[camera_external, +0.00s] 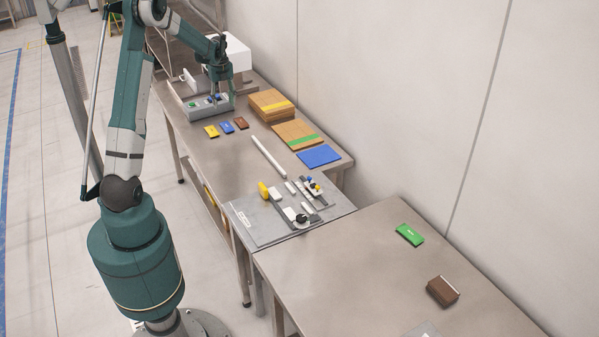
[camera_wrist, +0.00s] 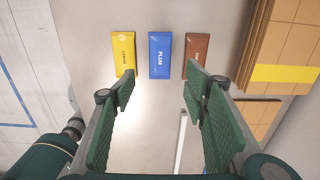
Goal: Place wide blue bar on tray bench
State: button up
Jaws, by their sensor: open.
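A blue bar (camera_external: 227,127) lies flat on the far bench, between a yellow bar (camera_external: 211,131) and a brown bar (camera_external: 241,123). In the wrist view the blue bar (camera_wrist: 160,55) reads PLUM and sits ahead of the fingertips, roughly centred between them. I cannot tell which surface is the tray bench.
Cardboard stacks (camera_external: 271,105) and a flat blue sheet (camera_external: 319,156) lie along the wall side. A white rod (camera_external: 268,157) and a grey board with small parts (camera_external: 265,222) lie nearer. The near bench (camera_external: 350,260) holds a green bar (camera_external: 409,235) and a brown block (camera_external: 443,291), with free room.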

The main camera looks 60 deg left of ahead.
jog(key=shift+d, duration=0.1)
jog(key=d+r+n+t, duration=0.1)
jog(key=d+r+n, duration=0.2)
jog(key=d+r, duration=0.65)
jog(key=w+d+r+n+t+y, duration=0.15)
jog(key=d+r, duration=0.25)
jog(key=d, duration=1)
jog(key=d+r+n, duration=0.4)
jog(key=d+r, duration=0.3)
jog(key=d, duration=0.5)
jog(key=s+d+n+t, duration=0.1)
jog(key=s+d+n, duration=0.2)
jog(key=s+d, duration=0.3)
jog(key=s+d+n+t+h, duration=0.1)
jog(key=s+d+n+t, duration=0.1)
jog(key=s+d, duration=0.5)
jog(key=s+d+n+t, duration=0.1)
jog(key=s+d+n, duration=0.3)
jog(key=d, duration=1.2)
jog(key=s, duration=0.2)
jog(key=shift+s+t, duration=0.3)
jog(key=shift+t, duration=0.05)
